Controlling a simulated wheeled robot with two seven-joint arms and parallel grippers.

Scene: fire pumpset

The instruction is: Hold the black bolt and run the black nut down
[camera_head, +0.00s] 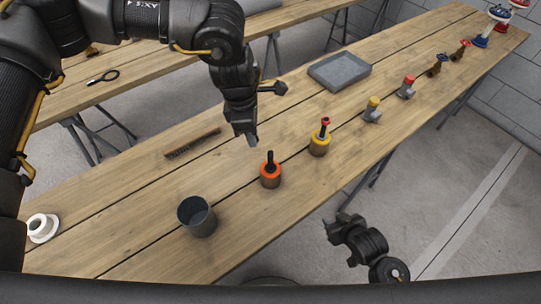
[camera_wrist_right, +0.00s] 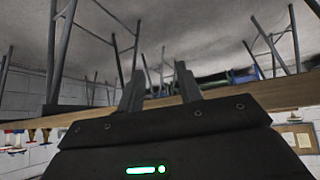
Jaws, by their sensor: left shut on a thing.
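The black bolt (camera_head: 270,159) stands upright in an orange round holder (camera_head: 271,177) near the middle of the table. My left gripper (camera_head: 252,141) points down just behind and left of the bolt, apart from it. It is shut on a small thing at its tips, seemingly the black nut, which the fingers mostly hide. My right gripper (camera_head: 341,222) is low beyond the front edge of the table. In the right wrist view its two fingers (camera_wrist_right: 160,88) stand apart with nothing between them.
A dark cup (camera_head: 197,217) stands front left of the orange holder. A yellow holder with a red bolt (camera_head: 320,142) stands to its right. A grey tray (camera_head: 339,71), a brown strip (camera_head: 193,144) and a white fitting (camera_head: 42,228) are on the table. Several valves line the right end.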

